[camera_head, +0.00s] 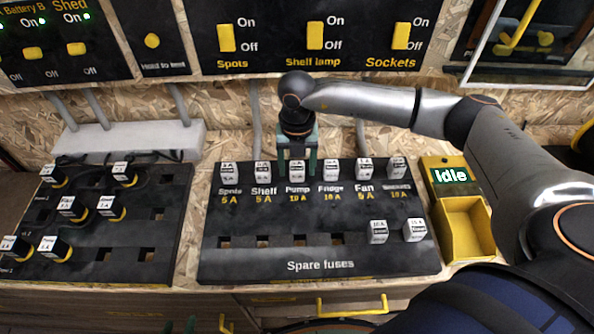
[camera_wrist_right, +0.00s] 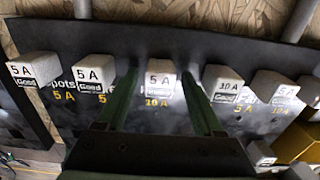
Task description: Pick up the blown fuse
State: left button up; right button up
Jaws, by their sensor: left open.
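The Pump fuse (camera_head: 297,168) is a white block in the upper row of the black fuse panel (camera_head: 320,265). In the right wrist view the Pump fuse (camera_wrist_right: 160,84) reads 5 A, above a panel marking of 10 A; its small lower label is too blurred to read. The neighbouring fuses (camera_wrist_right: 95,75) carry Good labels. My right gripper (camera_head: 297,174) has its green fingers (camera_wrist_right: 158,98) on either side of the Pump fuse, with gaps showing. My left gripper (camera_head: 180,326) shows only as green tips at the bottom edge, open and apart from the panel.
Two spare fuses (camera_head: 379,232) sit in the lower row, right of several empty slots. A yellow tray (camera_head: 466,228) with an Idle display (camera_head: 450,175) stands right of the panel. A black panel with plugs (camera_head: 95,235) lies left. Switch panels (camera_head: 315,37) are on the wall behind.

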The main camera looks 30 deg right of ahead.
grip_shut()
dwell(0.3)
jog(key=shift+r, duration=0.1)
